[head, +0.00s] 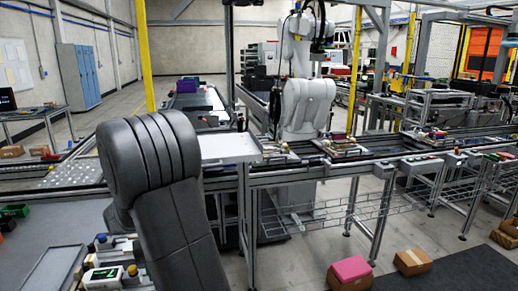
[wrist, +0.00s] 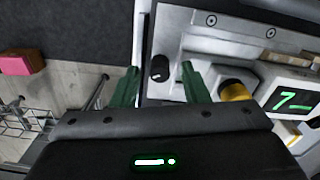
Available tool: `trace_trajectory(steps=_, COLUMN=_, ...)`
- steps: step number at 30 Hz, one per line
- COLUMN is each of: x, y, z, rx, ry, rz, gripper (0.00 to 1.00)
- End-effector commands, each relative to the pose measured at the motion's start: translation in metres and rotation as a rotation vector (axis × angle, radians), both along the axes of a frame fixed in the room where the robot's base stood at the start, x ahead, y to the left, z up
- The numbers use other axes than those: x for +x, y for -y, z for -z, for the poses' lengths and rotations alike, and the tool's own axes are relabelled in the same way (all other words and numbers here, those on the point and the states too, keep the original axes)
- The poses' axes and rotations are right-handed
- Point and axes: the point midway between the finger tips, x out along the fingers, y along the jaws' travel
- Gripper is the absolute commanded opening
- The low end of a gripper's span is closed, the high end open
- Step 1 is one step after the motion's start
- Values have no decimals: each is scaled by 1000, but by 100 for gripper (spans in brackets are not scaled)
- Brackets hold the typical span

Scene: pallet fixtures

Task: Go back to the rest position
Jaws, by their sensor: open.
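Beyond the fingers is a light grey control panel (wrist: 205,45) with a black knob (wrist: 160,68), a yellow button (wrist: 236,90) and a dark display (wrist: 293,101) with green digits. I cannot tell whether the fingertips touch the panel. In the head view my dark padded arm fills the left foreground and hides part of the bench; my gripper is not visible there.
A bench with devices (head: 103,277) lies beside my arm at lower left. A conveyor line (head: 300,165) runs across the middle, with a white robot arm (head: 305,100) behind it. A pink box (head: 351,270) and cardboard boxes (head: 412,262) stand on the floor at right.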

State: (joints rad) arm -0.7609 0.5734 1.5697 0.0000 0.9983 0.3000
Motion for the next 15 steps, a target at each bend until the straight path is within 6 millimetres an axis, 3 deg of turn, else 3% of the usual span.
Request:
trace_trajectory(steps=7, x=1, y=0, z=-15, rx=2, ry=2, rz=12, gripper=41)
trace_trajectory(steps=15, x=1, y=-1, z=-66, rx=4, ry=4, rz=11, gripper=41)
